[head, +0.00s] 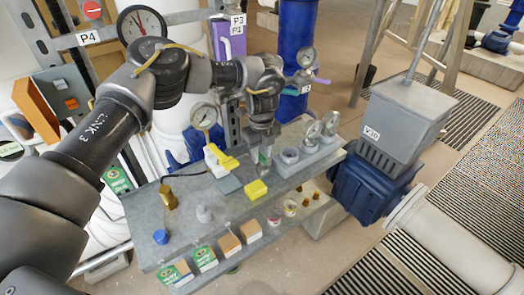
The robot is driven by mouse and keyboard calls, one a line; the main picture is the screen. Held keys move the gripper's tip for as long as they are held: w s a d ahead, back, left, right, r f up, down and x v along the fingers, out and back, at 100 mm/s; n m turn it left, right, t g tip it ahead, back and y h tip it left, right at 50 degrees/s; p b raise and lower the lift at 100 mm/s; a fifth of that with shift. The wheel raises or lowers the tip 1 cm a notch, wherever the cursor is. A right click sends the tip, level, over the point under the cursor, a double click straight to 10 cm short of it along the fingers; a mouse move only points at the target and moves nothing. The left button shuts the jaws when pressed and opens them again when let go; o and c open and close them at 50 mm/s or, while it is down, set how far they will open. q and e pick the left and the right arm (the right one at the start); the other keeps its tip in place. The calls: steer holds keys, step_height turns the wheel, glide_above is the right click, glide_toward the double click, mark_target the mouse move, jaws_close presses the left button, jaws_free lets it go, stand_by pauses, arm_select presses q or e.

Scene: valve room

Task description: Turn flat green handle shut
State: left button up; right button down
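My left arm comes in from the left and reaches over the grey metal bench (190,225). My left gripper (265,153) points down at the bench's rear middle. A small patch of green (265,160) shows at its fingertips; it may be part of the flat green handle, but most of it is hidden by the gripper. I cannot tell whether the fingers are open, shut or touching it. My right gripper is not in view.
A yellow lever (222,158) on a grey block stands just left of the gripper, and a yellow block (256,190) lies just in front. Gauges (204,117) stand behind. A brass fitting (168,197) and blue cap (161,236) are at left. A grey V-labelled box (408,118) is right.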

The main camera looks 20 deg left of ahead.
arm_select(q)
steer(key=shift+f, duration=0.1)
jaws_close()
stand_by(0.4)
steer(key=m, duration=0.4)
steer(key=shift+m, duration=0.3)
steer(key=m, duration=0.4)
steer(key=shift+m, duration=0.3)
steer(key=m, duration=0.4)
steer(key=shift+m+b, duration=0.3)
steer(key=shift+m, duration=2)
